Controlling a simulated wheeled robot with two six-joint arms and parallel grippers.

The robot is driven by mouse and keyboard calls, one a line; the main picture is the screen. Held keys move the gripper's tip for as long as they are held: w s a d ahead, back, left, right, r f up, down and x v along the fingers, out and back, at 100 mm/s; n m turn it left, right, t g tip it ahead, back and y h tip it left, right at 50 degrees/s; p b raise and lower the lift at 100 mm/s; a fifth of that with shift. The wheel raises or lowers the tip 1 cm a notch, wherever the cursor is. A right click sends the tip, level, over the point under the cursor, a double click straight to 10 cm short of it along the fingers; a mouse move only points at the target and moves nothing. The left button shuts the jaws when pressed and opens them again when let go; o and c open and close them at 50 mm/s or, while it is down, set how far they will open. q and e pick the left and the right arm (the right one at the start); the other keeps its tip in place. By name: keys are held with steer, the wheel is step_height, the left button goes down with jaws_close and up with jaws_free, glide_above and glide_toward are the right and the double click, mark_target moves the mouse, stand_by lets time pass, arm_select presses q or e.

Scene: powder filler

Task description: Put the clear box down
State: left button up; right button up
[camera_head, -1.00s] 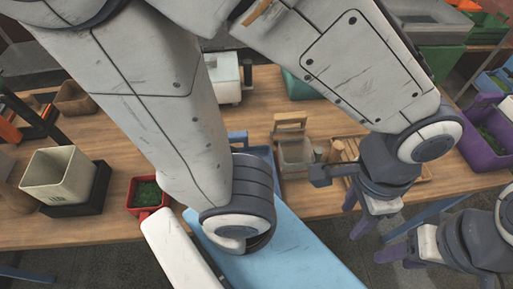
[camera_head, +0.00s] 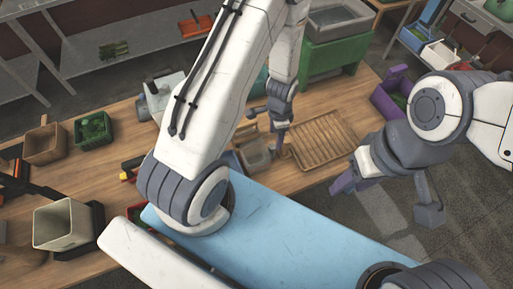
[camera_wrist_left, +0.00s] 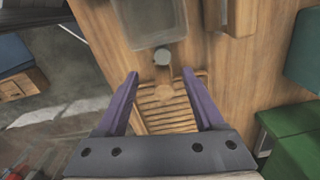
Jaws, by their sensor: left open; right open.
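The clear box (camera_head: 256,158) stands on the wooden table beside the slatted wooden tray (camera_head: 322,138), partly hidden behind my left arm. In the left wrist view it is blurred and cut off by the top edge (camera_wrist_left: 150,24). My left gripper (camera_head: 281,151) is just to its right in the head view. In the wrist view its purple fingers (camera_wrist_left: 162,80) are spread and empty, apart from the box, with a grey-topped peg (camera_wrist_left: 162,57) and the slatted tray beyond them. My right gripper (camera_head: 388,198) is open and empty, in front of the table's right end.
A purple bin (camera_head: 388,100) sits at the table's right end. A green cabinet (camera_head: 330,57) stands behind. A cream container (camera_head: 62,225), a brown box (camera_head: 45,143) and a green-filled box (camera_head: 93,130) are at the left. A blue panel (camera_head: 290,235) fills the foreground.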

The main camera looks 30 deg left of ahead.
mark_target(271, 151)
arm_select(q)
steer(key=shift+a+f, duration=0.25)
steer(key=shift+a, duration=0.05)
steer(key=shift+f, duration=1.45)
step_height(271, 151, down, 3)
steer(key=b, duration=0.2)
steer(key=shift+r+b, duration=0.2)
steer(key=shift+b, duration=0.2)
step_height(271, 151, down, 5)
steer(key=b, duration=0.5)
steer(key=shift+s+a+f+b, duration=0.1)
steer(key=shift+a+b, duration=0.05)
steer(key=shift+b, duration=0.15)
jaws_close()
